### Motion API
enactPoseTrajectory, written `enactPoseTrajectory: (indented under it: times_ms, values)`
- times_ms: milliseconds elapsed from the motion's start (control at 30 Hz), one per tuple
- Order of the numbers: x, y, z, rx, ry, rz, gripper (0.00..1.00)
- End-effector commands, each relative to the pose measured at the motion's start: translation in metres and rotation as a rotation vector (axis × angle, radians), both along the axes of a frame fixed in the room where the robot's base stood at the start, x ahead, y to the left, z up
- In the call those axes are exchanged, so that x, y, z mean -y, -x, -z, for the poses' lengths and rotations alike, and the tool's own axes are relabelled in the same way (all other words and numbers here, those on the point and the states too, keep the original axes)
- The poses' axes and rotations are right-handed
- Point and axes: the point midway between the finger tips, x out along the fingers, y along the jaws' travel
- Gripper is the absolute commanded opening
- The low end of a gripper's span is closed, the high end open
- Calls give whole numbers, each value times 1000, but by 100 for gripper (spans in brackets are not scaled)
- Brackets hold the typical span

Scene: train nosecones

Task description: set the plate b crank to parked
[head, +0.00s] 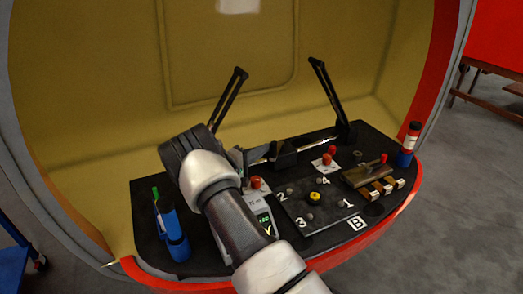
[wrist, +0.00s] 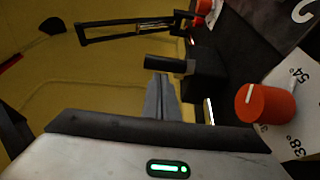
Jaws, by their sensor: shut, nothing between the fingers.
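Plate B (head: 322,221) is a dark square plate on the black bench, with the numbers 1 to 4 around it and a white "B" label (head: 356,223) by its front right corner. A yellow round knob (head: 315,197) sits near its middle, with small grey studs around it. I cannot make out the crank's arm or a parked mark. My gripper is mostly hidden behind my own wrist in the head view, left of plate B. In the wrist view my gripper (wrist: 162,88) has its grey fingers together, empty, pointing at a black block.
A red dial (wrist: 265,103) on a degree-marked card stands right of my fingers. The black block (wrist: 205,82) with a peg is just ahead. Two black upright bars (head: 327,88) rise behind.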

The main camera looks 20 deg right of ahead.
Motion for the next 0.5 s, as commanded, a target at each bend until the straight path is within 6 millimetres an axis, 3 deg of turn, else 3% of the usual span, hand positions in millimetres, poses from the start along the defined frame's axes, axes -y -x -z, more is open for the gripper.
enactPoseTrajectory:
  times_ms: [167,500]
  values:
    - [18,23,-2,-4,2,9,0]
    - [20,24,0,-1,0,8,0]
